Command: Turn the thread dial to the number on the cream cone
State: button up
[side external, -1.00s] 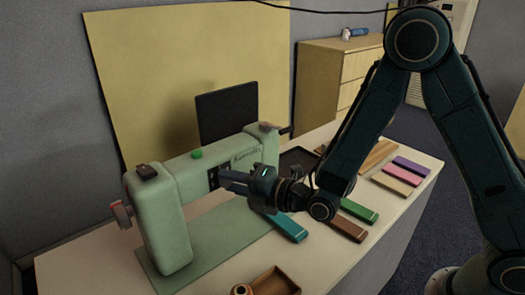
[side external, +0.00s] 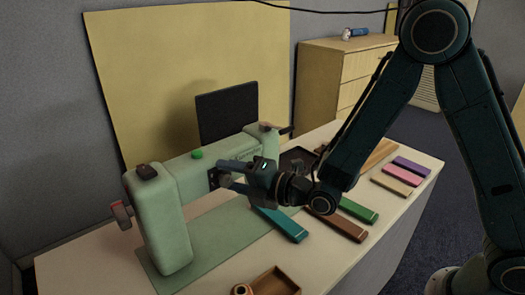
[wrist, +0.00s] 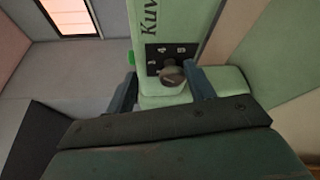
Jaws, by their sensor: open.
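The pale green sewing machine (side external: 170,220) stands on the table. Its dark number plate (wrist: 160,50) faces my gripper and shows several white digits, including what look like 3, 4 and 5. The round grey-brown thread dial (wrist: 172,76) sits at the plate's lower part. My gripper (side external: 229,178) is open in front of the machine, with one finger on each side of the dial; in the wrist view (wrist: 162,80) gaps show beside the knob. The dial's pointer setting is not readable. A small brown-orange spool-like thing (side external: 241,290) is cut off at the bottom edge. I cannot make out a cream cone or its number.
A wooden tray (side external: 275,282) lies at the front. Teal (side external: 285,226), brown (side external: 337,226) and green (side external: 358,209) flat blocks lie below and right of my gripper. A dark monitor-like panel (side external: 227,113) stands behind the machine.

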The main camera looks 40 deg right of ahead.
jog(key=o, duration=0.7)
notch_tip(320, 180, up, 6)
jog(key=shift+a+f, duration=0.1)
jog(key=shift+a, duration=0.05)
jog(key=shift+a+r, duration=0.1)
jog(key=shift+r, duration=0.4)
jog(key=c, duration=0.7)
notch_tip(320, 180, up, 12)
jog(key=shift+d, duration=0.25)
jog(key=shift+f, duration=0.1)
